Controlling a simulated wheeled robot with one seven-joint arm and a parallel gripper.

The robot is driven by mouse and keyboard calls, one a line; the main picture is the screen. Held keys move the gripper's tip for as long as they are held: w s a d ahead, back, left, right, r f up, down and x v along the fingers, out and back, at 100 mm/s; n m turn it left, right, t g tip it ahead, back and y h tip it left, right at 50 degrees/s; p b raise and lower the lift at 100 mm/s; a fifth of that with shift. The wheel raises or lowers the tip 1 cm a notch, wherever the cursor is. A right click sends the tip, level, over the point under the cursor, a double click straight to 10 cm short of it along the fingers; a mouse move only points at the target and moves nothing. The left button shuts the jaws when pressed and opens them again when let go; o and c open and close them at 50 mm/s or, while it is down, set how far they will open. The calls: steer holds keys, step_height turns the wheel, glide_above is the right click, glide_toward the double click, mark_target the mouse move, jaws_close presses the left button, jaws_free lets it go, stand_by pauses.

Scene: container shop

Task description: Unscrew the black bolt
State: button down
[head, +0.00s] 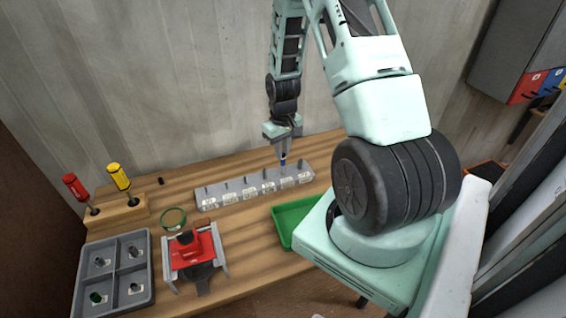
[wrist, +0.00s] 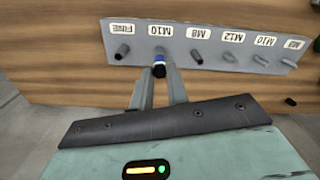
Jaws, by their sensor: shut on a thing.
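My gripper (head: 283,156) points down at the grey rack (head: 234,201) at the back of the bench. Its fingers are shut on a small blue-and-black piece (wrist: 159,66), at the rack's second position from the right in the head view. That position is labelled M10 in the wrist view. The fingers hide part of the piece, and I cannot tell whether it is on a post. A black bolt-like piece (head: 185,237) stands on a red block (head: 198,252) in a grey fixture at the front. I cannot tell which piece is the black bolt.
A four-compartment grey tray (head: 118,240) with small parts stands front left. Red (head: 76,189) and yellow (head: 119,178) screwdrivers stand in a wooden block.

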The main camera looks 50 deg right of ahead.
steer(key=shift+r+p, duration=1.85)
steer(key=shift+r, duration=0.8)
